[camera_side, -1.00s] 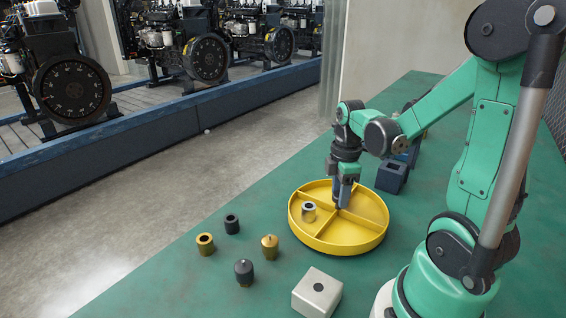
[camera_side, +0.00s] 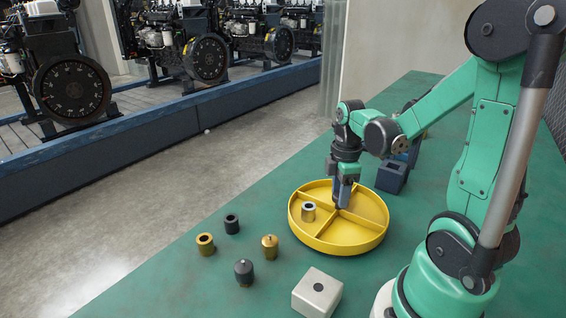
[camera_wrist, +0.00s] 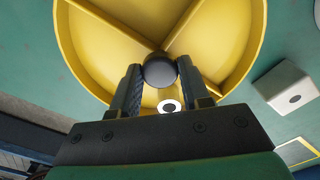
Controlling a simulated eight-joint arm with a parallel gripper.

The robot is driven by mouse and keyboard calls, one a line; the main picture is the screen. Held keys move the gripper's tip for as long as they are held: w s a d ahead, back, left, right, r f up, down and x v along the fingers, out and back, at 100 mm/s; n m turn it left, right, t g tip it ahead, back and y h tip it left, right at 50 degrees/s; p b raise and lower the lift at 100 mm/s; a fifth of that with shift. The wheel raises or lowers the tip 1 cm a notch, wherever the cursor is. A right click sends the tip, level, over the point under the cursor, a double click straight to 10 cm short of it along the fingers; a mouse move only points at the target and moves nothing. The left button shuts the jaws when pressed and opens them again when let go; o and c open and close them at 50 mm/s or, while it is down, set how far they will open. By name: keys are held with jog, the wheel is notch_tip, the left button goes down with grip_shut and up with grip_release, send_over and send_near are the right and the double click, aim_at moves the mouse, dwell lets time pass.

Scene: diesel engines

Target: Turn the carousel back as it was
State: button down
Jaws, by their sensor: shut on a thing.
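The carousel (camera_side: 350,250) is a round yellow tray on the green bench, split by dividers into compartments; it also fills the top of the wrist view (camera_wrist: 105,35). My gripper (camera_side: 341,203) points down at its middle. In the wrist view, my gripper (camera_wrist: 160,78) has its two fingers on either side of a dark round knob (camera_wrist: 160,68) at the carousel's hub and is shut on it. A silver part with a dark hole (camera_side: 309,211) stands in the left compartment; in the wrist view it (camera_wrist: 169,106) shows between the fingers.
Left of the carousel stand a brass ring part (camera_side: 205,244), a black one (camera_side: 231,224), a brass knobbed part (camera_side: 270,247) and a dark knobbed part (camera_side: 244,272). A pale block (camera_side: 318,293) lies in front. A blue block (camera_side: 391,177) is behind, close to my arm.

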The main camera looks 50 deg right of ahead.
jog(key=shift+n, duration=9)
jog(key=shift+c, duration=2.1)
grip_release()
